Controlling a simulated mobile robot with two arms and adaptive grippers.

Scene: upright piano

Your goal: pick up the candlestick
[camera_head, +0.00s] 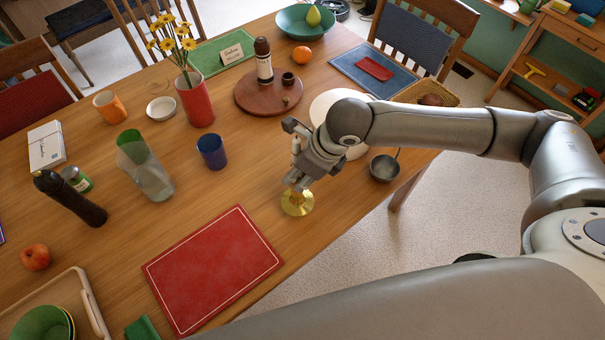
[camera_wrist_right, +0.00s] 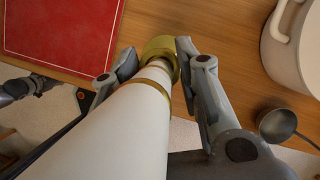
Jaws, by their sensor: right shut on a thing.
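The candlestick has a round brass base (camera_head: 297,204) and a white candle (camera_head: 296,148), near the table's right edge in the head view. My right gripper (camera_head: 298,182) is shut on the candlestick, just above its base. In the right wrist view the white candle (camera_wrist_right: 125,130) runs up the middle to the brass base (camera_wrist_right: 160,47), with the fingers on either side. The candlestick looks upright. I cannot tell whether its base touches the table. My left gripper does not show in the head view.
A red placemat (camera_head: 212,267) lies left of the candlestick. A small metal ladle (camera_head: 384,168) and a white pot (camera_head: 330,103), partly hidden by my arm, are close on the right. A blue cup (camera_head: 212,152) stands farther left. Bare table lies between.

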